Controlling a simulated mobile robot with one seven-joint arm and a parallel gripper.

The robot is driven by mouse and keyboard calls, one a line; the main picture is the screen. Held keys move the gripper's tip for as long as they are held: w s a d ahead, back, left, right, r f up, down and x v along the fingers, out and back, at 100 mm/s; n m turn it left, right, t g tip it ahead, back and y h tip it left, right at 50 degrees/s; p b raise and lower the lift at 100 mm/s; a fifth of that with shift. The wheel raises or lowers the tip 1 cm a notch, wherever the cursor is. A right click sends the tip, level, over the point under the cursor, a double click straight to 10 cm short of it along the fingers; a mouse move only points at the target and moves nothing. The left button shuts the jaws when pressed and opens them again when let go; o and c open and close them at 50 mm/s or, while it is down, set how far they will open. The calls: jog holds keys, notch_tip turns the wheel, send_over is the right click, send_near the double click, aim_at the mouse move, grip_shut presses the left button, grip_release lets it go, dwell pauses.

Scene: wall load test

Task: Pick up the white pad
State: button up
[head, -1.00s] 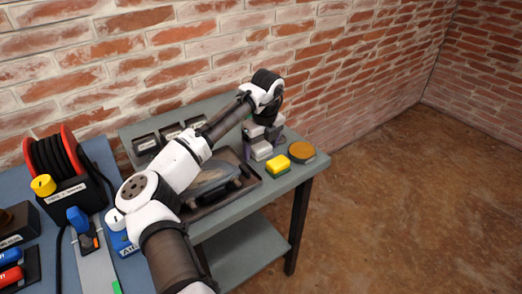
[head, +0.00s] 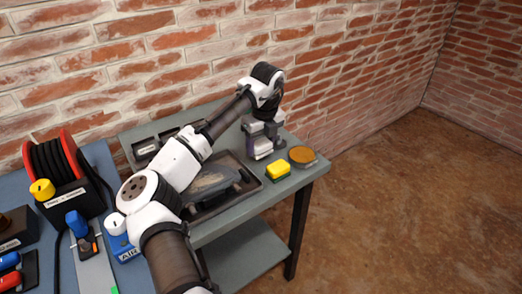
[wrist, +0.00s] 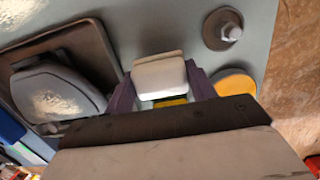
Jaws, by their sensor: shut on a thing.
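The white pad (wrist: 160,76) shows in the wrist view as a pale block with rounded edges. It sits between the purple fingers of my gripper (wrist: 158,92), one finger at each side, and the gripper is shut on it. In the head view my gripper (head: 262,142) is over the right part of the grey-green table (head: 228,108), close to the brick wall.
A yellow block (head: 278,170) and a round amber-topped disc (head: 302,155) stand close to my gripper. A dark tray (head: 255,185) with a grey oval piece (head: 212,183) lies to the left. A round base with a knob (wrist: 228,30) shows in the wrist view. Open floor lies right.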

aim_at(261, 142)
notch_tip(261, 142, up, 17)
jog(key=shift+p, duration=0.4)
jog(key=shift+r, duration=0.1)
jog(key=o, duration=0.3)
jog(key=shift+c, duration=1)
